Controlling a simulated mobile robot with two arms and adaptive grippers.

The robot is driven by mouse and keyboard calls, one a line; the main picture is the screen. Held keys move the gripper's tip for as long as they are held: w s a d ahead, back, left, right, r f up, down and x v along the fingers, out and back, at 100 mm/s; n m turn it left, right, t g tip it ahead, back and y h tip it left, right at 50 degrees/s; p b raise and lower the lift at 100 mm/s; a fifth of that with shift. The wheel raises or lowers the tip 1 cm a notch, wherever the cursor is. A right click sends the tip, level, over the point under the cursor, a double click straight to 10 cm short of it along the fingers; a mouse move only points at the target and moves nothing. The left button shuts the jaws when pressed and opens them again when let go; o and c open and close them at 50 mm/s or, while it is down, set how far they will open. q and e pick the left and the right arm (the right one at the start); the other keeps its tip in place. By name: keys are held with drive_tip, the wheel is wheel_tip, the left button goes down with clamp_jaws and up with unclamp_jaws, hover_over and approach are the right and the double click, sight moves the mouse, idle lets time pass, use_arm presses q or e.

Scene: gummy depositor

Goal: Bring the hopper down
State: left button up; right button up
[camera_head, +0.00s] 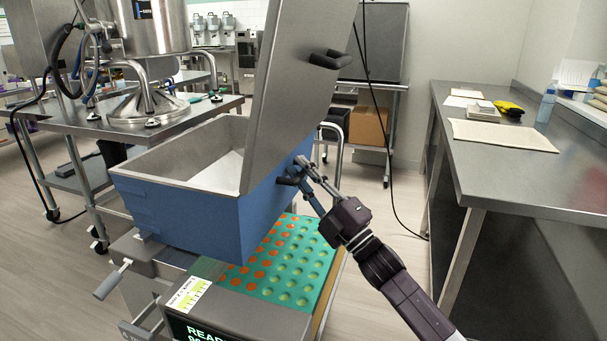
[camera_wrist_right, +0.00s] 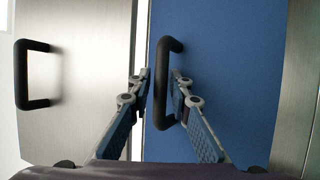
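The hopper (camera_head: 190,222) is a blue-sided steel bin with an open top, standing over the depositor's mould tray. Its tall steel lid (camera_head: 293,90) stands raised and carries a black handle (camera_head: 330,59), which also shows at the left of the right wrist view (camera_wrist_right: 22,75). A second black handle (camera_wrist_right: 160,85) is on the hopper's blue side. My right gripper (camera_head: 296,172) is at this side handle. In the right wrist view, its fingers (camera_wrist_right: 161,78) are apart, one on either side of the handle bar, with small gaps visible. My left gripper is not in view.
The green mould tray (camera_head: 318,262) with orange and empty cavities lies under the hopper. A crank handle (camera_head: 112,281) sticks out at the left. A steel bench (camera_head: 490,170) stands at the right, a steel table (camera_head: 190,112) at the left. Floor between machine and bench is clear.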

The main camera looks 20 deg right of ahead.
drive_tip(key=v, duration=1.2)
